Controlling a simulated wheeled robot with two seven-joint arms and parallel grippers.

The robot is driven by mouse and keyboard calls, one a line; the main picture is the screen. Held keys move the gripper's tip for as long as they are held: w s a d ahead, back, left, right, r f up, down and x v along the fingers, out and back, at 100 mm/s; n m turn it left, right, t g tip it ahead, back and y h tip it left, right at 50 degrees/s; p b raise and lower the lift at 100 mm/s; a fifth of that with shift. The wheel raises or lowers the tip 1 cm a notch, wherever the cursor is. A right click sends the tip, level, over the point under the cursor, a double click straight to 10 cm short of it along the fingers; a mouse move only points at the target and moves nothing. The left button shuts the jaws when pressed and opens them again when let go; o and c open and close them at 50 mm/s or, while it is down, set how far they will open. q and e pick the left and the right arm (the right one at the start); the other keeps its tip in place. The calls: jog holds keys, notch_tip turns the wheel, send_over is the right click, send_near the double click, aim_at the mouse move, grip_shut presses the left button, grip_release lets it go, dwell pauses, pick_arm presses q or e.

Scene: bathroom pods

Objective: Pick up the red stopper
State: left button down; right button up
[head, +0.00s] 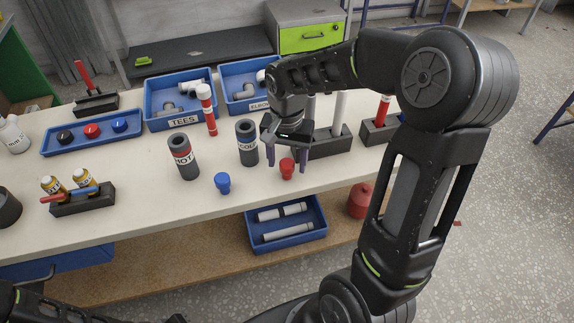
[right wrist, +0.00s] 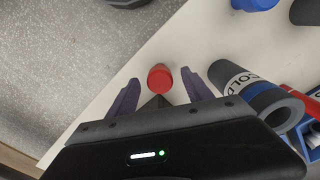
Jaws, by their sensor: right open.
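The red stopper (head: 287,168) stands on the white bench near its front edge, right of the blue stopper (head: 223,183). My right gripper (head: 286,166) is open above and around it, with one finger to each side. In the right wrist view the red stopper (right wrist: 160,77) shows just beyond and between the two spread purple fingertips (right wrist: 163,88). I cannot see contact with either finger. My left gripper is not in view; only dark arm parts show at the lower left.
The grey COLD pipe (head: 247,143) stands close to the left of my right gripper, and the HOT pipe (head: 183,157) farther left. A dark block with upright pipes (head: 330,142) is just behind. A blue tray (head: 75,143) holds several stoppers. Bare bench lies in front.

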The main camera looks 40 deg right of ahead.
jog(key=shift+f, duration=0.75)
jog(key=shift+c, duration=0.2)
grip_shut()
